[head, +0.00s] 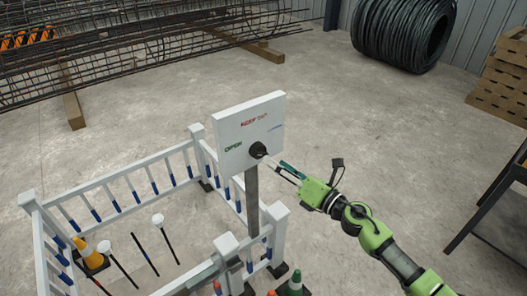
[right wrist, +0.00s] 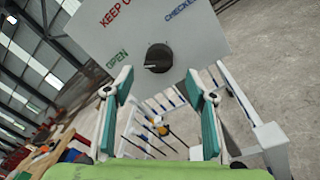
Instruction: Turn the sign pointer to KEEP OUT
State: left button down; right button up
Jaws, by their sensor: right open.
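The white square sign (head: 240,135) stands on a grey post and carries the words KEEP OUT in red at the top, OPEN in green at the left and a blue word at the right, which reads CHECKED in the right wrist view (right wrist: 190,25). The black pointer knob (head: 258,150) is at the sign's middle. In the right wrist view the knob (right wrist: 158,58) has a pale mark on its left side, towards OPEN. My right gripper (head: 284,168) is open just in front of the knob, apart from it. Its fingers (right wrist: 160,93) lie either side, below the knob. My left gripper is out of view.
A white fence (head: 130,178) with blue-banded bars surrounds the sign post. Cones and white-topped stakes (head: 158,220) stand inside. A dark-framed table (head: 490,205) is at the right. The floor between is clear. Rebar cages lie at the back.

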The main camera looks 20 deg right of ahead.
aim_at(264, 155)
jog(key=x, duration=0.6)
jog(key=shift+w+a+p, duration=0.2)
jog(key=shift+p, duration=0.2)
jog(key=c, duration=1.1)
